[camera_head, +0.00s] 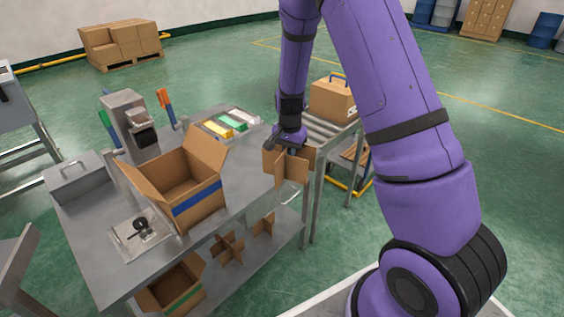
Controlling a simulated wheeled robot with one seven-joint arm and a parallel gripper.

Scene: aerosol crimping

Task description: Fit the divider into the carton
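The carton (197,210) is an open brown box with raised flaps and a blue stripe, standing on the grey table. From this angle its inside looks empty, though its floor is only partly visible. The divider (292,170) is a cross of brown cardboard panels. It hangs upright under my gripper (289,148), near the table's right edge and to the right of the carton, clear of it. My gripper's fingers are at the divider's top and seem closed on a panel; the fingertips are small and partly hidden.
The table (100,215) also holds a crimping machine (130,125), a grey box (77,178), a metal plate (140,232) and coloured trays (226,127). A roller conveyor with a closed carton (332,102) stands at right. Another carton (170,287) and spare dividers (228,247) are on the lower shelf.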

